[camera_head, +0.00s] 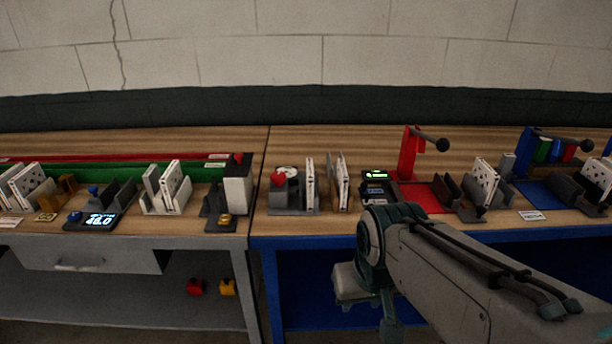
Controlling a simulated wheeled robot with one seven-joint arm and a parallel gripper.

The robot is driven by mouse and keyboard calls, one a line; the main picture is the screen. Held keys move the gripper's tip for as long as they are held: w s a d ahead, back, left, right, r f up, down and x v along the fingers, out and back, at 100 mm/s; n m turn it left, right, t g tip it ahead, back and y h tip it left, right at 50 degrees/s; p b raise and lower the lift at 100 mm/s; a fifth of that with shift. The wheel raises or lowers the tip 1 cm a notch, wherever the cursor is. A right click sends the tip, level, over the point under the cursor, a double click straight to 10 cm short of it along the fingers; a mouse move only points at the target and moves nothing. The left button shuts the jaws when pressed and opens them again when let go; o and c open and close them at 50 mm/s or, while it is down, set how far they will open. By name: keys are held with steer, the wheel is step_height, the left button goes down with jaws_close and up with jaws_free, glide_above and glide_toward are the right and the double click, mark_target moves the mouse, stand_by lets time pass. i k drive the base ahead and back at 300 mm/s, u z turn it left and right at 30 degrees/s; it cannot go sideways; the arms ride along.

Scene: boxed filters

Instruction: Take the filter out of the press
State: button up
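A red press (409,155) with a black ball-ended lever stands at the back of the right-hand bench, over a red base plate (420,197). A blue press (527,152) with a similar lever stands further right. White perforated filter-like plates stand upright in dark holders, one right of the red press (487,178) and one at the right edge (597,175). I cannot tell which, if any, sits inside a press. My gripper (352,290) hangs low in front of the bench, below its top and left of the red press. Its fingers are not clear, and it touches none of these things.
More white plates stand in holders at the middle (310,184) and left (174,186). Small displays (375,175) sit between. The benches' front edge (320,240) lies close behind my gripper. Red and yellow items (195,287) lie on the lower left shelf.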

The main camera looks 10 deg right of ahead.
mark_target(310, 177)
steer(key=z, duration=0.4)
steer(key=i, duration=1)
steer(key=u, duration=0.25)
